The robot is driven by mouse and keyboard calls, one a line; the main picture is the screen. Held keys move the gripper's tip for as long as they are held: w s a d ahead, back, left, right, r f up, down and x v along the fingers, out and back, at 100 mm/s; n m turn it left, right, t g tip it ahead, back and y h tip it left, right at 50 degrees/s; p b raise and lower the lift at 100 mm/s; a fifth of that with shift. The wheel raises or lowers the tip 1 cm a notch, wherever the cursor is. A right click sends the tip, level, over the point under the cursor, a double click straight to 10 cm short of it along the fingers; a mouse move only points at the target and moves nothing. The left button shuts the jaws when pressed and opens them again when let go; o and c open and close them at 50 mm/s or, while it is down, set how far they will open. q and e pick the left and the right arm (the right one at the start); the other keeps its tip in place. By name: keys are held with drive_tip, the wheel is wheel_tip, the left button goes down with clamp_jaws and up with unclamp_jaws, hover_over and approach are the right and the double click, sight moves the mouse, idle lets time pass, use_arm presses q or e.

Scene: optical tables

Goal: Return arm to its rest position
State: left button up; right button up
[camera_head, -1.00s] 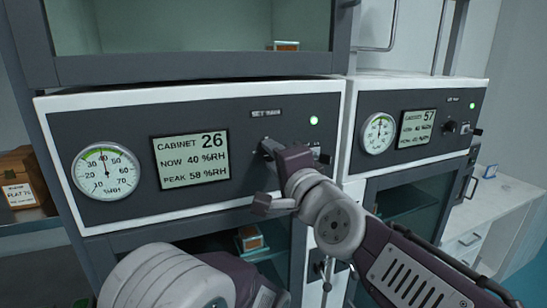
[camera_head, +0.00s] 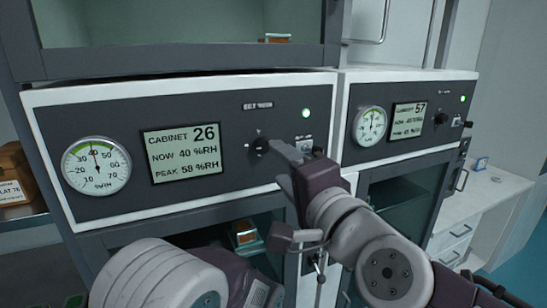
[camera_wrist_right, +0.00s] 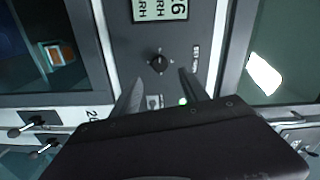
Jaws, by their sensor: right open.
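My right gripper (camera_head: 280,165) is open and empty in front of the left cabinet's dark control panel (camera_head: 225,190). Its fingertips are just right of and below the black knob (camera_head: 260,145), apart from it. In the right wrist view the two fingers of the gripper (camera_wrist_right: 160,76) point toward the panel, with the knob (camera_wrist_right: 160,62) beyond them and nothing between them. My right arm comes in from the lower right. A pale rounded link of my other arm shows at the bottom; my left gripper is out of view.
The left panel carries a round gauge (camera_head: 96,167), a display (camera_head: 182,153) reading 26, and a lit green lamp (camera_head: 306,113). A second panel with a gauge (camera_head: 369,126) stands to the right. A white bench (camera_head: 490,195) is at far right.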

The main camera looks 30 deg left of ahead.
drive_tip(key=shift+s+d, duration=0.1)
drive_tip(key=shift+f, duration=0.1)
idle(0.3)
